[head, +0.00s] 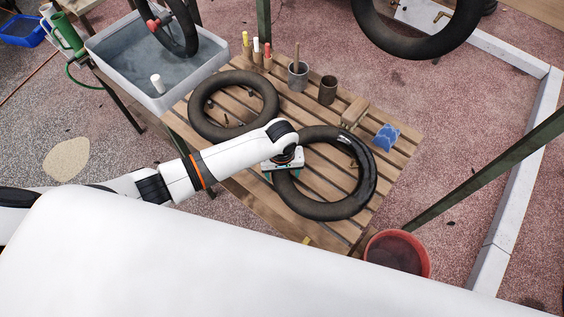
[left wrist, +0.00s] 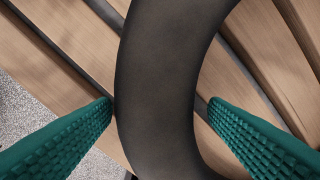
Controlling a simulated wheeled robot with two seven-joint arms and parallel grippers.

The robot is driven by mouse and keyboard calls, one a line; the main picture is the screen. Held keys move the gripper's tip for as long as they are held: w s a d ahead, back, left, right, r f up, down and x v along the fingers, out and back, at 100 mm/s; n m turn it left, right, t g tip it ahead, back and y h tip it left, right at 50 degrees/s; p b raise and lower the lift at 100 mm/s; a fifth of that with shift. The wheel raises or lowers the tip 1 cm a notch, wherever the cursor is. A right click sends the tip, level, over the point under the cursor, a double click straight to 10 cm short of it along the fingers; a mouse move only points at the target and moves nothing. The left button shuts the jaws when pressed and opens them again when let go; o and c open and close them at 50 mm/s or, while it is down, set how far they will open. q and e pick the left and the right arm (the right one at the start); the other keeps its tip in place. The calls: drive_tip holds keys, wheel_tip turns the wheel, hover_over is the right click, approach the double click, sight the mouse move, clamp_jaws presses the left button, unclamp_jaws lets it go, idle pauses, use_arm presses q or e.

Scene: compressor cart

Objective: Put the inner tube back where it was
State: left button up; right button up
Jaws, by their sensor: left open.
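A black inner tube (head: 366,180) lies flat at the right end of the slatted wooden table (head: 262,205). My left gripper (head: 283,172) is over its left side. In the left wrist view, the open green fingers stand on either side of the tube's band (left wrist: 160,60), with a gap at the right finger; whether the left finger touches it I cannot tell. A second tube (head: 200,108) lies on the table to the left. A third (head: 182,48) hangs over the grey water tub (head: 175,98). A fourth (head: 412,48) hangs at the top right. My right gripper is out of view.
A grey cup (head: 298,78), a dark cup (head: 328,92), a wooden block (head: 354,112) and a blue cloth (head: 386,136) stand along the table's back edge. Coloured sticks (head: 256,52) are beside them. A red bucket (head: 397,256) stands at the right, near a green post (head: 480,178).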

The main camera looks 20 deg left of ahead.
use_arm(q)
wheel_tip(320, 180, up, 11)
idle(0.3)
drive_tip(key=shift+r, duration=0.1)
